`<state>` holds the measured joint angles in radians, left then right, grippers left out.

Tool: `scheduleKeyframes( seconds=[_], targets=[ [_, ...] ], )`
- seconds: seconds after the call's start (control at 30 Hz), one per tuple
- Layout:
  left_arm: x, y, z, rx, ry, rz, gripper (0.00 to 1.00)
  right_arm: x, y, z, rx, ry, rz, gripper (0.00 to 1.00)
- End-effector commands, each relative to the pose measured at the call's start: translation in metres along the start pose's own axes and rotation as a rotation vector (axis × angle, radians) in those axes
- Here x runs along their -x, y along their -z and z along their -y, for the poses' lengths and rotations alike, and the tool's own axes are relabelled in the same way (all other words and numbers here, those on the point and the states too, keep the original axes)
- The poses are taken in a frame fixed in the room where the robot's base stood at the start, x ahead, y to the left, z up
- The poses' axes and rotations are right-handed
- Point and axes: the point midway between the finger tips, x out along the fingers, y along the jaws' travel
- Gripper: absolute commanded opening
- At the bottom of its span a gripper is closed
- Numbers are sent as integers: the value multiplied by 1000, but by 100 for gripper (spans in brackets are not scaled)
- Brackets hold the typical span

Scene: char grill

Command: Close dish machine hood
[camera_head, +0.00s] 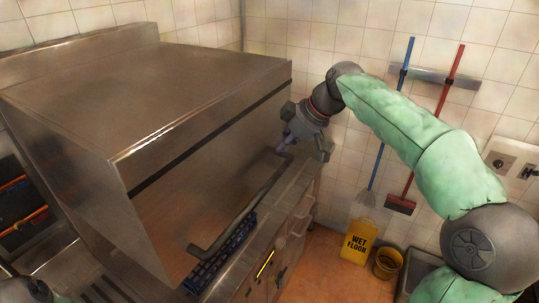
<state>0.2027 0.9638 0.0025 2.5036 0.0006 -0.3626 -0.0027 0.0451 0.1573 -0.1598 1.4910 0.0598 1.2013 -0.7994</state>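The dish machine hood (200,150) is a large brushed-steel box filling the left and middle of the head view. A bent bar handle (245,208) runs along the lower part of its front face. A blue rack (232,250) shows below the handle; how far the hood's lower edge stands above its base is hard to tell. My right gripper (305,150) is by the far end of the handle, its fingers apart, with nothing seen between them. Whether it touches the handle is unclear. My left gripper is out of view; only a bit of the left arm shows at bottom left.
A steel counter front with handles (291,235) runs below the hood. A yellow wet floor sign (358,243) and yellow bucket (387,263) stand on the orange floor. A blue-handled mop (386,130) and red-handled brush (435,122) hang on the tiled wall behind my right arm.

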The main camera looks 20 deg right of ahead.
Motion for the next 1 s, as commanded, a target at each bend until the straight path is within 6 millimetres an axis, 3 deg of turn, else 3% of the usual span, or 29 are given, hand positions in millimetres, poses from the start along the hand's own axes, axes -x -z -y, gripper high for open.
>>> scheduleKeyframes(
  seconds=[0.5,0.73,1.0],
  targets=[
    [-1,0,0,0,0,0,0,-93,0,0,-1,2,3,0],
    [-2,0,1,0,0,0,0,-113,-22,0,-4,1,2,0],
    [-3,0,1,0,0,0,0,-120,-29,0,-1,0,1,0]
  ],
)
